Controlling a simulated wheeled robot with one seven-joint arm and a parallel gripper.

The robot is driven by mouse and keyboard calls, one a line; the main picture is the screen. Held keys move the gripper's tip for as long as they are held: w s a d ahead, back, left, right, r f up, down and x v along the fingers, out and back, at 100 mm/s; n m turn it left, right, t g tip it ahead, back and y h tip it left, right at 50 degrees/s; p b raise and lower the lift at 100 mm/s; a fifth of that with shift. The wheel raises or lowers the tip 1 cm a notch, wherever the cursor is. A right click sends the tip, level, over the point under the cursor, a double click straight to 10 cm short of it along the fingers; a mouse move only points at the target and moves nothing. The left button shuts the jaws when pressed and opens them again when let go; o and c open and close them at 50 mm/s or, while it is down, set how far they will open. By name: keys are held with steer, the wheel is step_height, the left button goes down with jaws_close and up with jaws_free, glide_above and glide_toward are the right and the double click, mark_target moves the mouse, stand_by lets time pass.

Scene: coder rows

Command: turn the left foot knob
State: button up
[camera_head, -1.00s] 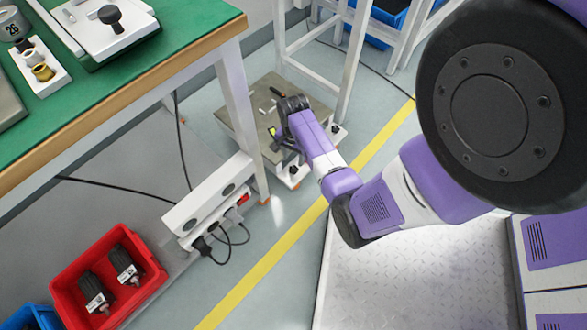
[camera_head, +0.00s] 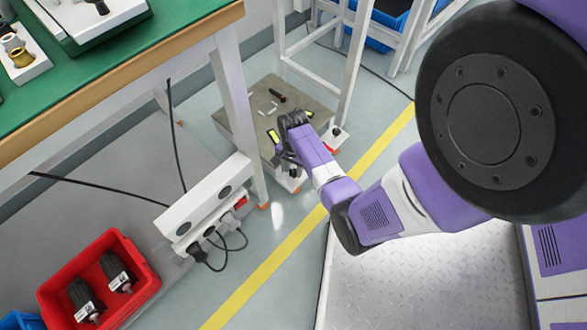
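A low grey machine plate (camera_head: 235,118) on white feet stands on the floor beside the bench leg. My gripper (camera_head: 287,160) points down at its near corner, over the left foot (camera_head: 291,186). The left foot's knob is mostly hidden behind my gripper, so I cannot tell whether the fingers touch it. The fingers are small and dark here, and their opening does not show.
A white power strip (camera_head: 205,205) with plugged cables hangs left of the plate. The green-topped bench (camera_head: 110,65) and its white leg (camera_head: 236,115) stand close to my gripper. A white frame (camera_head: 350,70) rises behind. A red bin (camera_head: 140,290) lies lower left.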

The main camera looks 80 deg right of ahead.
steer(key=shift+r+n+p, duration=0.1)
steer(key=shift+n+p, duration=0.2)
steer(key=shift+p, duration=0.1)
jaws_close()
steer(key=shift+r+n+p, duration=0.1)
steer(key=shift+n+p, duration=0.9)
steer(key=n+p, duration=0.2)
steer(key=n, duration=0.2)
steer(key=shift+p, duration=0.4)
steer(key=n+p, duration=0.1)
steer(key=n, duration=0.4)
steer(key=n+p, duration=0.1)
steer(key=n, duration=0.7)
steer(key=shift+p, duration=0.35)
steer(key=n, duration=0.3)
steer(key=shift+d+n, duration=0.1)
steer(key=shift+n, duration=0.3)
steer(key=n, duration=0.3)
steer(key=shift+n, duration=2.2)
